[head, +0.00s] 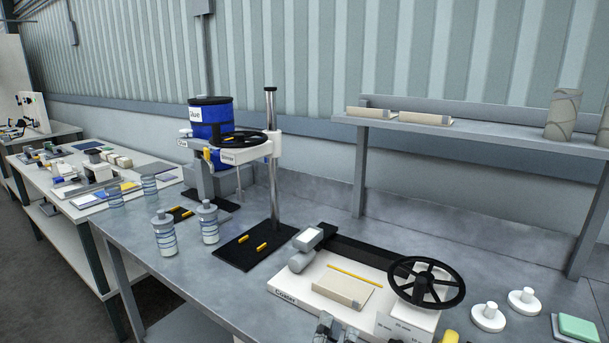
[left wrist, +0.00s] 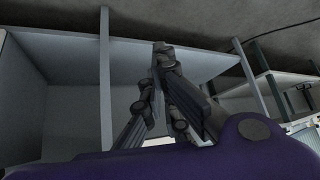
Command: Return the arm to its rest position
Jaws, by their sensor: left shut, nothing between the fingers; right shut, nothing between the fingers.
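My right gripper (head: 336,328) shows at the bottom edge of the head view, in front of the white coater (head: 285,293). Only its grey fingertips are visible; they are shut and empty. My left gripper (left wrist: 160,50) shows in the left wrist view, its dark fingers meeting at the tips with nothing between them. It points towards the grey legs and panels of a bench (left wrist: 55,45) and appears low, near bench-leg height. The left gripper is not visible in the head view. The arms themselves are mostly hidden.
The grey workbench (head: 150,240) carries the coater with its black handwheel (head: 426,283), a stand on a black base (head: 250,246), jars (head: 164,236), white knobbed weights (head: 488,317) and a green pad (head: 578,328). A shelf (head: 480,135) overhangs the back right. Bare bench lies left of the coater.

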